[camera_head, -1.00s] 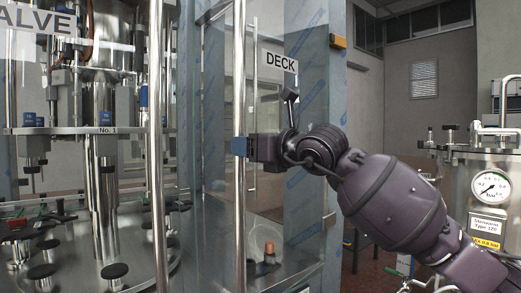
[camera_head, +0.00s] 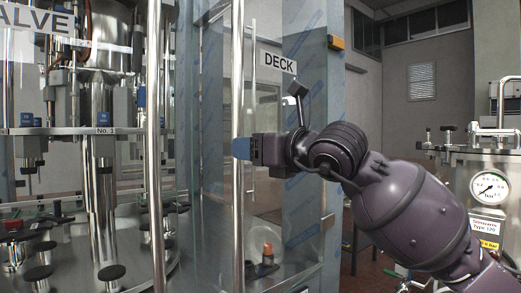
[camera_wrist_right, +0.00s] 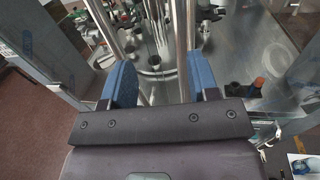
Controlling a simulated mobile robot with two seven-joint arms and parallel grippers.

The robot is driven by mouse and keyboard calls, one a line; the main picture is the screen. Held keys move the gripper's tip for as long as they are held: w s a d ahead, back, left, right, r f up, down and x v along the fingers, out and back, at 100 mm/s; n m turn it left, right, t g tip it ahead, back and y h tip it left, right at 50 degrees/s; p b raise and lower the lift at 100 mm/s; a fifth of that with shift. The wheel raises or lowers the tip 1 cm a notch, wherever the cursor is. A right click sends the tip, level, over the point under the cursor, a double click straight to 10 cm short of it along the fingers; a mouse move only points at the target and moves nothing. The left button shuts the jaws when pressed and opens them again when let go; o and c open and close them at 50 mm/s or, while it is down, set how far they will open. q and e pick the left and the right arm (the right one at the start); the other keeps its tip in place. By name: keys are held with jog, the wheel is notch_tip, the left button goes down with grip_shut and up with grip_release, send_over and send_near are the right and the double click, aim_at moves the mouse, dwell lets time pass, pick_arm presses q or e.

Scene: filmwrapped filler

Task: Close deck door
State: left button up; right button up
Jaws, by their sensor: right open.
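The deck door is a clear glass panel with a tall vertical metal handle (camera_head: 237,80) in the head view. A white "DECK" sign (camera_head: 278,62) shows to the right of this handle. I cannot tell how far the door stands from its frame. My left gripper is not in view.
Another vertical bar (camera_head: 155,150) stands left of the handle, before the filling machine (camera_head: 95,185). A steel tank with a pressure gauge (camera_head: 488,187) stands at the right. A small orange-topped item (camera_head: 267,250) sits on the steel floor behind the glass.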

jog(key=shift+s+d, duration=0.25)
jog(key=shift+s, duration=0.55)
jog(key=shift+s+d, duration=0.2)
jog(key=shift+s, duration=0.65)
jog(key=shift+s+d, duration=0.25)
jog(key=shift+s, duration=0.55)
